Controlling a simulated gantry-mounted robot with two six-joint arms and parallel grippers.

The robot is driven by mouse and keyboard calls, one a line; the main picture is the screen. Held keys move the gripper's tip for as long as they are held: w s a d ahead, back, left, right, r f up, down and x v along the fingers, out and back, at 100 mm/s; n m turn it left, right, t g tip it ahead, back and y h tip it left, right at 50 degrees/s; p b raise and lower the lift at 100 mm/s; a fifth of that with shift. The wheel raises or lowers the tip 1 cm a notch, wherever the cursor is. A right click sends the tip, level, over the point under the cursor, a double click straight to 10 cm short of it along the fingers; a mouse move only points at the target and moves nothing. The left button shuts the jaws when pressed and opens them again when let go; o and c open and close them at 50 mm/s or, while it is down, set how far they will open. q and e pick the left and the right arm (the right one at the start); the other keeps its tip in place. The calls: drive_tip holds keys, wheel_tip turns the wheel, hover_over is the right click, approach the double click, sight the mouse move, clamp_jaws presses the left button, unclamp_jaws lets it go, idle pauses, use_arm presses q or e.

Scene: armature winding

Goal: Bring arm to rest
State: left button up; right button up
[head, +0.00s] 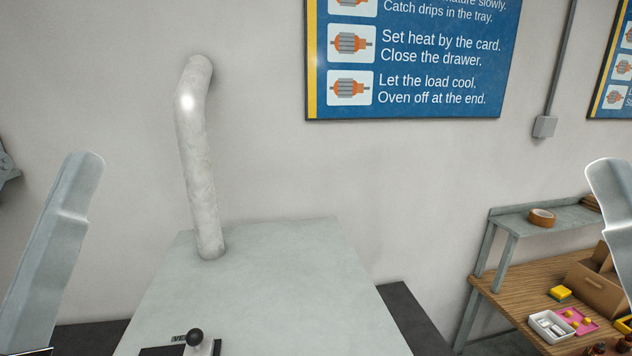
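A single pale metal finger of my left gripper (66,230) rises at the left edge of the head view, pointing up. A similar metal finger of my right gripper (612,205) stands at the right edge, partly cut off by the frame. The second finger of each gripper is not visible, so their opening cannot be told. Nothing is seen held at either visible finger. Both stand apart in the picture, one on each side of a grey cabinet top (270,290).
A pale bent pipe (195,160) rises from the cabinet top. A black-knobbed lever (197,340) is at its front. At right, a wooden bench (510,290) holds a white tray (548,326), a pink tray and a cardboard box; a shelf above holds a tape roll (542,217).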

use_arm(q)
wheel_tip(320, 180, up, 14)
drive_tip(key=p, duration=1.1)
drive_tip(key=shift+r, duration=0.2)
use_arm(e)
wheel_tip(320, 180, up, 14)
drive_tip(key=shift+r, duration=0.2)
